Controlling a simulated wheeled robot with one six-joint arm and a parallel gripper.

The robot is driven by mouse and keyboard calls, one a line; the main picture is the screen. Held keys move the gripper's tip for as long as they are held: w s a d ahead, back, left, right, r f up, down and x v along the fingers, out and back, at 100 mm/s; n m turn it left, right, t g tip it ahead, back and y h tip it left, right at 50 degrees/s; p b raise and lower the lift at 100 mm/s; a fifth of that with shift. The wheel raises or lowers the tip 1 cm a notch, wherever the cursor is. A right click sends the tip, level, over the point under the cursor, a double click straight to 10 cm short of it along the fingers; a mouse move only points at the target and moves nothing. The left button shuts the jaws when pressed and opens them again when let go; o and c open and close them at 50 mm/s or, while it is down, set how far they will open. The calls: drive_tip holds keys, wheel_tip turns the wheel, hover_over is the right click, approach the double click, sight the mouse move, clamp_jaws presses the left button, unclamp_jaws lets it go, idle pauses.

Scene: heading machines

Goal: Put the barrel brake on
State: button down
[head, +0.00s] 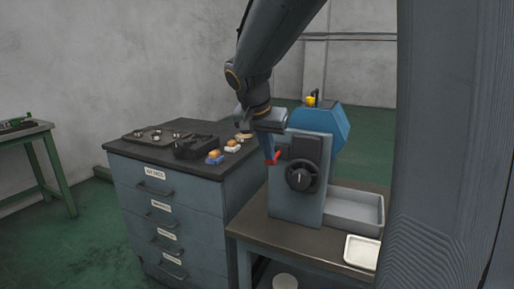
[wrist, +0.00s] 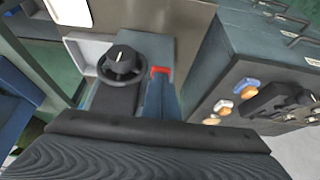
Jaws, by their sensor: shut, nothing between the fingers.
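The heading machine (head: 293,205) is a blue-grey box with a black handwheel (head: 301,175) on its front. A small red lever (head: 276,157), which may be the barrel brake, shows at the upper left of the handwheel. It also shows in the wrist view (wrist: 160,71), to the right of the handwheel (wrist: 122,62). My gripper (head: 269,156) points down just left of the red lever, shut and empty. In the wrist view its fingers (wrist: 160,90) end close to the lever; I cannot tell whether they touch it. Part of the lever is hidden by the fingers.
A drawer cabinet (head: 190,200) stands left of the machine, with several small parts and a dark tray (head: 157,135) on top. A grey bin (head: 355,209) is right of the machine, with a white tray (head: 361,252) in front. A green-legged table (head: 48,160) is far left.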

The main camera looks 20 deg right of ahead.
drive_tip(key=shift+s+a+f+b, duration=0.15)
drive_tip(key=shift+s+f+b, duration=0.05)
drive_tip(key=shift+f+b, duration=0.3)
drive_tip(key=shift+r+p, duration=0.55)
drive_tip(key=shift+r, duration=0.15)
drive_tip(key=shift+r, duration=0.1)
drive_tip(key=s+a+r, duration=0.6)
drive_tip(key=a+r, duration=0.1)
drive_tip(key=r, duration=0.2)
drive_tip(key=shift+s+a+p, duration=0.2)
drive_tip(key=shift+a+p, duration=0.15)
drive_tip(key=shift+p, duration=0.1)
